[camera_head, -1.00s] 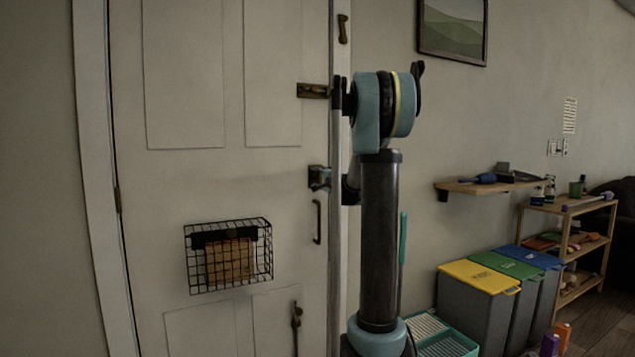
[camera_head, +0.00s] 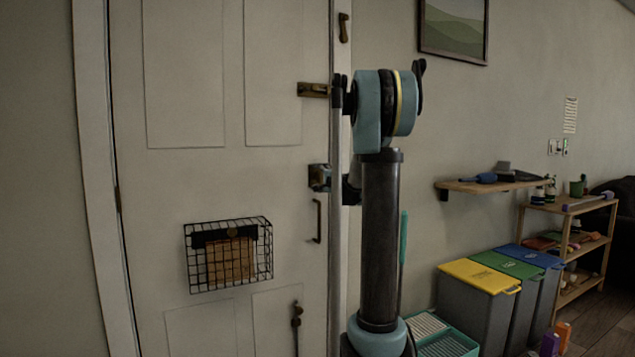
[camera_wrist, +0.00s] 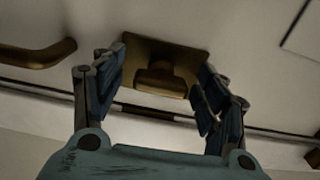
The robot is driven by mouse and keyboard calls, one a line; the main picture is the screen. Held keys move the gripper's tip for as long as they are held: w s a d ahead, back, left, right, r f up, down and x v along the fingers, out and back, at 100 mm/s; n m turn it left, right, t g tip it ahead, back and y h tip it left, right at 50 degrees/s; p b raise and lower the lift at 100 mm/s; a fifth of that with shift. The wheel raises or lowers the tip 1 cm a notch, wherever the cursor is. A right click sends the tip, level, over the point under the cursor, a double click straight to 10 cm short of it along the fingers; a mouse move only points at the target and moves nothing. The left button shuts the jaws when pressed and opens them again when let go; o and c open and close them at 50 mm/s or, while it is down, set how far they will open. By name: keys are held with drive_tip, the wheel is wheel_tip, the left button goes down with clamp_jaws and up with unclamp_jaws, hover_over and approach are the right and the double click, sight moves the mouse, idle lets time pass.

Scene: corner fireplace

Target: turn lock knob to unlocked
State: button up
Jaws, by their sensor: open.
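The lock knob (camera_wrist: 160,82) is a brass thumb-turn on a square brass plate (camera_wrist: 183,55) on the door, in the upper middle of the wrist view. My gripper (camera_wrist: 158,95) is open, with one finger to the left of the knob and one to its right. The knob stands between the fingers, with a gap visible on the left; the right fingertip is close to it, and I cannot tell whether it touches. In the head view my gripper (camera_head: 320,178) is at the door's right edge and largely hides the lock.
A door pull handle (camera_head: 317,221) is just below my gripper; it also shows at left in the wrist view (camera_wrist: 35,55). A brass latch (camera_head: 313,90) is above. A wire basket (camera_head: 228,255) hangs on the door. Lidded bins (camera_head: 478,300) and a wall shelf (camera_head: 490,187) are right.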

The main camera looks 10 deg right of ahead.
drive_tip(key=v, duration=1.1)
drive_tip(key=shift+s, duration=0.15)
drive_tip(key=s+a+f+n+g+y, duration=0.1)
drive_tip(key=s+a+f+n+g, duration=0.6)
drive_tip(key=s, duration=0.5)
drive_tip(key=s+a+f+n+g, duration=0.25)
drive_tip(key=s+a+f, duration=0.25)
drive_tip(key=s+f, duration=0.5)
drive_tip(key=s+d+f+n+g+h, duration=0.2)
drive_tip(key=s+f, duration=0.5)
drive_tip(key=s, duration=0.5)
drive_tip(key=s+d+f+n+g+h, duration=0.3)
drive_tip(key=s+d+f, duration=0.3)
drive_tip(key=s, duration=0.6)
wheel_tip(320, 180, down, 2)
drive_tip(key=shift+d+f+h, duration=0.2)
drive_tip(key=shift+d+h, duration=0.2)
drive_tip(key=shift+h, duration=0.4)
drive_tip(key=shift+g, duration=0.25)
